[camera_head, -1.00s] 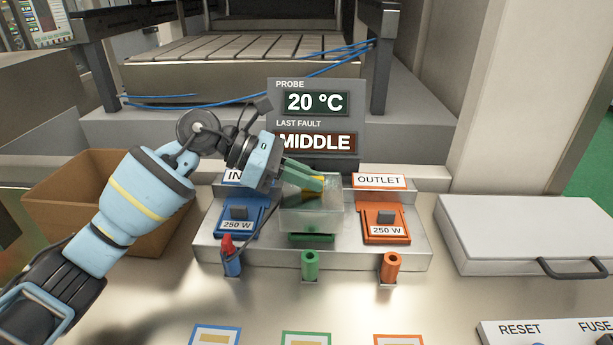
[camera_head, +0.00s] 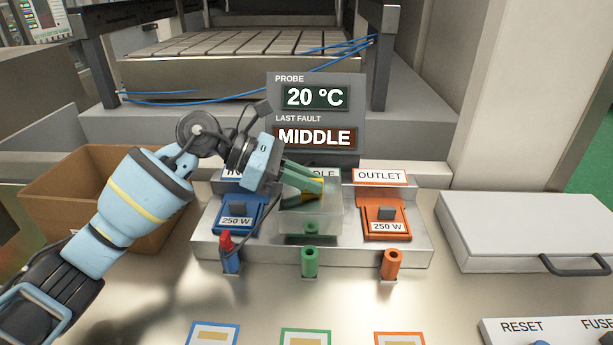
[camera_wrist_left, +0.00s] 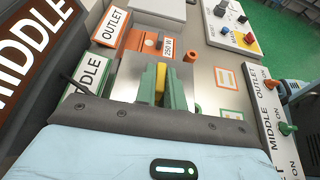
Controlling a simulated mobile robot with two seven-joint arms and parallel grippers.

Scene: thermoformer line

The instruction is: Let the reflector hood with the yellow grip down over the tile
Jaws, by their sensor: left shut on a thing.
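The reflector hood (camera_head: 330,218) is a see-through, greyish box with a yellow grip (camera_head: 318,187) on top. My left gripper (camera_head: 308,184) has green fingers and is shut on that grip, which also shows between the fingers in the left wrist view (camera_wrist_left: 160,84). The hood is at the middle place of the metal block, between the blue and orange tiles. Something green, apparently the middle tile (camera_head: 309,226), shows dimly through the hood. I cannot tell whether the hood's lower edge touches the block. My right gripper is not in view.
The blue tile (camera_head: 236,214) and the orange tile (camera_head: 384,220) flank the hood closely. Blue, green (camera_head: 310,263) and orange (camera_head: 392,264) sockets stand in front; a red plug (camera_head: 226,241) with a cable sits at the blue one. A display panel (camera_head: 316,100) stands behind.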

